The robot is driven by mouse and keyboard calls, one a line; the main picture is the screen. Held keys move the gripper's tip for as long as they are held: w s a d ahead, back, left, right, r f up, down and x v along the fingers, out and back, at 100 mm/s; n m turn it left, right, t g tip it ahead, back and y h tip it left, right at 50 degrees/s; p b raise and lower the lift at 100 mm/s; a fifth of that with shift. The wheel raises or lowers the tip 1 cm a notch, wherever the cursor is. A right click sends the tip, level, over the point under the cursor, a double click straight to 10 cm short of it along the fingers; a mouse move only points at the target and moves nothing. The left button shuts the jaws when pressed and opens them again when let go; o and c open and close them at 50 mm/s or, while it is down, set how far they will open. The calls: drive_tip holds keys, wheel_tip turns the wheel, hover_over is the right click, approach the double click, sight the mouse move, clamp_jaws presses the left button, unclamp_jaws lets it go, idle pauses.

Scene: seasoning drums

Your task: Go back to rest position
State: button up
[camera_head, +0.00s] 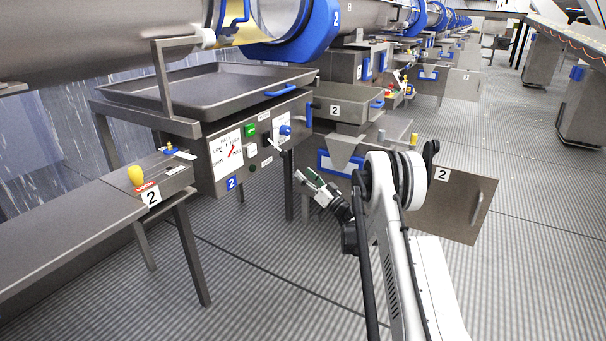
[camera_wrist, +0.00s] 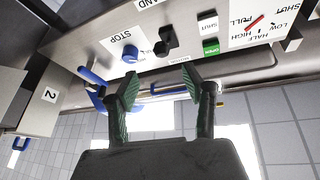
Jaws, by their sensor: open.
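My gripper (camera_head: 312,183) is in front of the control panel (camera_head: 228,161) of station 2, at the end of my white arm. In the wrist view my gripper (camera_wrist: 160,88) shows two green-padded fingers spread apart with nothing between them. Beyond the fingertips are the panel's blue STOP knob (camera_wrist: 130,54) and a black switch (camera_wrist: 166,42). The fingers look apart from both, though the exact gap is hard to tell. The green button (camera_wrist: 210,49) lies to the right of the fingers in the wrist view.
A metal tray (camera_head: 205,88) sits above the panel. An open metal door (camera_head: 452,205) marked 2 stands right of my arm. A box with a yellow knob (camera_head: 135,175) stands at the left. The grey floor (camera_head: 540,240) at the right is clear.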

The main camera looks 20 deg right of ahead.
idle(0.3)
drive_tip(key=s+a+r+n+g+y, duration=0.1)
drive_tip(key=s+a+r+g, duration=0.25)
drive_tip(key=a+r, duration=0.5)
drive_tip(key=s+a+r+g, duration=0.2)
drive_tip(key=a+r+g, duration=0.2)
drive_tip(key=a+r, duration=0.4)
drive_tip(key=s+a+r+g+h, duration=0.1)
drive_tip(key=s+a+r+g, duration=0.1)
drive_tip(key=s+a, duration=0.5)
drive_tip(key=s+a+f+m+g+h, duration=0.1)
drive_tip(key=s+g+h, duration=0.15)
drive_tip(key=s, duration=1.25)
drive_tip(key=s+a+g+h, duration=0.15)
drive_tip(key=s+h, duration=0.25)
drive_tip(key=s, duration=1.2)
drive_tip(key=s+d+f+m+h, duration=0.1)
drive_tip(key=s+d+f+h, duration=0.2)
drive_tip(key=s, duration=0.7)
wheel_tip(320, 180, up, 17)
drive_tip(key=p, duration=1.8)
drive_tip(key=shift+y, duration=0.35)
drive_tip(key=shift+w+f, duration=0.1)
